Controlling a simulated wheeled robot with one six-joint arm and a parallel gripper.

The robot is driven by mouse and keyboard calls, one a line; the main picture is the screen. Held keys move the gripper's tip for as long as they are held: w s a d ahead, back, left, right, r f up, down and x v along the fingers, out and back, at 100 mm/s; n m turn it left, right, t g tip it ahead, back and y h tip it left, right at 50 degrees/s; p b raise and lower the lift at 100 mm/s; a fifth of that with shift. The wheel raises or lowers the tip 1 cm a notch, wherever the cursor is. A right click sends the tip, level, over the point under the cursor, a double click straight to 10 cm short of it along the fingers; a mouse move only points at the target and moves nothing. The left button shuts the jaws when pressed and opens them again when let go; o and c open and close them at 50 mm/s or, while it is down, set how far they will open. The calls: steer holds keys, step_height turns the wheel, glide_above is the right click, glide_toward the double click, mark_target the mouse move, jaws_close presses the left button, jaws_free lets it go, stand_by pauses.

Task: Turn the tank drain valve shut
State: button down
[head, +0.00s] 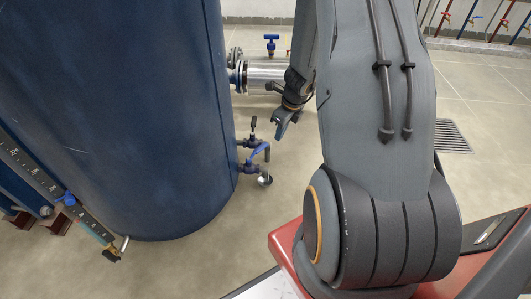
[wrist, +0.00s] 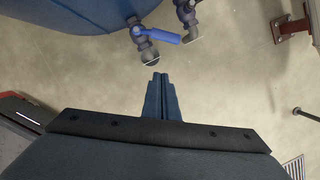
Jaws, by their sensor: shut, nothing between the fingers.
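The large blue tank (head: 120,110) fills the left of the head view. Low on its right side, blue valve fittings (head: 252,160) stick out, with a dark upright handle (head: 253,123) and a blue lever. In the wrist view, a valve with a blue lever (wrist: 167,38) lies just beyond my fingertips, its lever pointing right; a second fitting (wrist: 187,12) is beside it. I cannot tell for sure which one is the drain valve. My gripper (head: 282,125) is shut and empty, right of the fittings. In the wrist view its fingertips (wrist: 160,77) point toward the blue-lever valve, apart from it.
A silver pipe (head: 265,75) with a blue-handled valve (head: 271,42) runs from the tank behind my gripper. A gauge (head: 85,220) with small valves stands at the lower left. A red-brown bracket (wrist: 291,27) is at the wrist view's upper right. The floor around is clear.

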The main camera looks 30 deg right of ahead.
mark_target(267, 145)
steer(key=shift+m, duration=0.4)
steer(key=shift+w+a+f+b, duration=0.25)
steer(key=shift+w+f+b, duration=0.9)
steer(key=shift+f, duration=0.7)
steer(key=shift+w+a+f+b, duration=0.25)
steer(key=shift+w+f+b, duration=0.85)
steer(key=shift+f, duration=0.8)
steer(key=shift+w+a+f+b, duration=0.25)
steer(key=shift+w+f+b, duration=0.65)
steer(key=shift+f+b, duration=0.7)
steer(key=shift+f, duration=0.25)
